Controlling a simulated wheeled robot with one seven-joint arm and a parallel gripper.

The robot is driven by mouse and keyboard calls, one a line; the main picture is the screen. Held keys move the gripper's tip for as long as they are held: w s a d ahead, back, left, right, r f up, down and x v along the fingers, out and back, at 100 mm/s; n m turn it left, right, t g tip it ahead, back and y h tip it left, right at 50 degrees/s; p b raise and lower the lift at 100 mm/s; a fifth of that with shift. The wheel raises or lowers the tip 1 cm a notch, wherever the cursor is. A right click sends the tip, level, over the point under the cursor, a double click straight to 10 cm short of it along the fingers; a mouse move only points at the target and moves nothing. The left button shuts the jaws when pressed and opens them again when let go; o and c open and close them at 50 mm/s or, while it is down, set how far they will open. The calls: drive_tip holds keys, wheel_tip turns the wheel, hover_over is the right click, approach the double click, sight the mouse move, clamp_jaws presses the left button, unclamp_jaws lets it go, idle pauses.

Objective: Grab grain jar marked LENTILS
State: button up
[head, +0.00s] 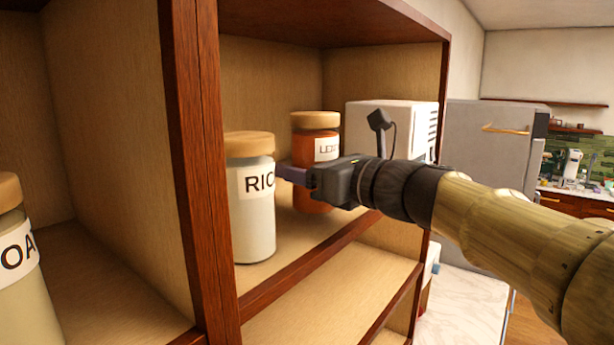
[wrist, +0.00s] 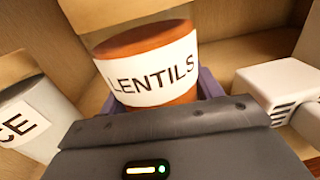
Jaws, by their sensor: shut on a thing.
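The lentils jar (head: 326,152) is an orange-brown jar with a wooden lid, standing on the shelf in the right-hand compartment. In the head view its label is partly hidden by my gripper (head: 298,178). In the wrist view the lentils jar (wrist: 150,45) fills the top middle, with LENTILS fully readable and its lid at the top edge. My gripper (wrist: 155,98) is shut on the jar, with purple fingers at both sides of it. The jar looks upright; I cannot tell whether its base touches the shelf.
A white rice jar (head: 252,215) stands just left of the lentils jar, close to my gripper. An oats jar (head: 20,285) stands in the left compartment, behind a dark wooden divider (head: 195,150). A white appliance (head: 400,120) is at the right of the lentils jar.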

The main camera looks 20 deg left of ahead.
sight(307, 113)
wheel_tip(307, 113, up, 9)
drive_tip(key=shift+f, duration=0.2)
idle(0.6)
